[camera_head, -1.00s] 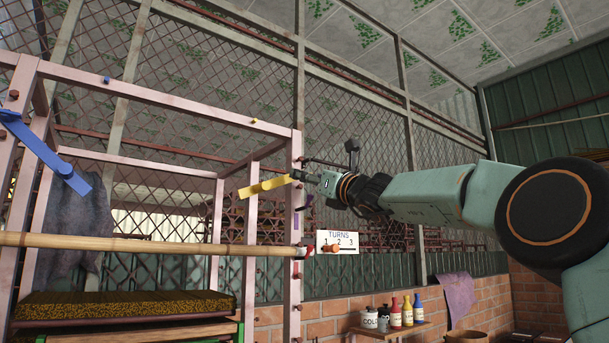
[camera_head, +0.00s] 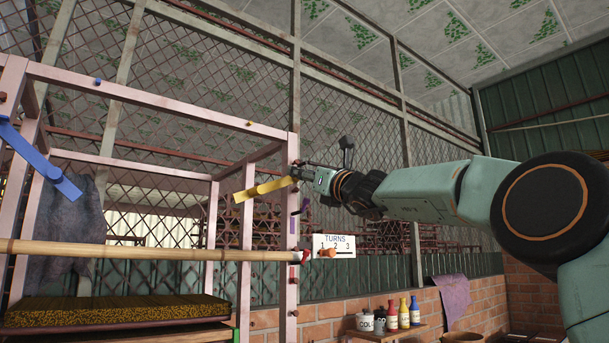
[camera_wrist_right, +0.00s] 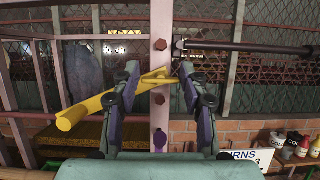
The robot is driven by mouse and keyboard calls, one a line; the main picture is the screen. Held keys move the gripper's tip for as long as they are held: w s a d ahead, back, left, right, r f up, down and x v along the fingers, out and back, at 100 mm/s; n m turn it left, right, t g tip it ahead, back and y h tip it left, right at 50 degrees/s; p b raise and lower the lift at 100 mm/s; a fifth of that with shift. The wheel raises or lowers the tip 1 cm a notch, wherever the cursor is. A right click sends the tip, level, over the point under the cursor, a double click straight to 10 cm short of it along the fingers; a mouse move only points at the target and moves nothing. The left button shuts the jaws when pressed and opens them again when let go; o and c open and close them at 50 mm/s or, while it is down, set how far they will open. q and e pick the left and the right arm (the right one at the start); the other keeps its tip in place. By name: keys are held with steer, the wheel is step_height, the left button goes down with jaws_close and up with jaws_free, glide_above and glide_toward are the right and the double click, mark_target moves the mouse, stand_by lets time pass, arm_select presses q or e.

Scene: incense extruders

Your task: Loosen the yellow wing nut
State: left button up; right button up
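The yellow wing nut (camera_head: 262,188) is at the upper part of the pink frame's right post. Its long wing slopes down to the left. It also shows in the right wrist view (camera_wrist_right: 88,109), passing behind the left finger toward the post. My right gripper (camera_head: 298,174) is at the nut's post end. In the right wrist view, its two fingers (camera_wrist_right: 158,72) stand apart on either side of the nut's inner part. Whether both fingers touch it I cannot tell. My left gripper is not in view.
A blue lever (camera_head: 42,160) is on the frame's left post. A bamboo pole (camera_head: 150,250) crosses below the nut. A "TURNS 1 2 3" sign (camera_head: 345,240) with an orange peg (camera_head: 327,253) stands right of the post. Bottles (camera_head: 403,313) sit on a low shelf.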

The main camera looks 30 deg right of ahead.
steer(key=shift+w+d+f, duration=0.1)
steer(key=shift+w+f, duration=0.05)
steer(key=shift+w, duration=0.05)
steer(key=c, duration=0.3)
steer(key=shift+c, duration=1.3)
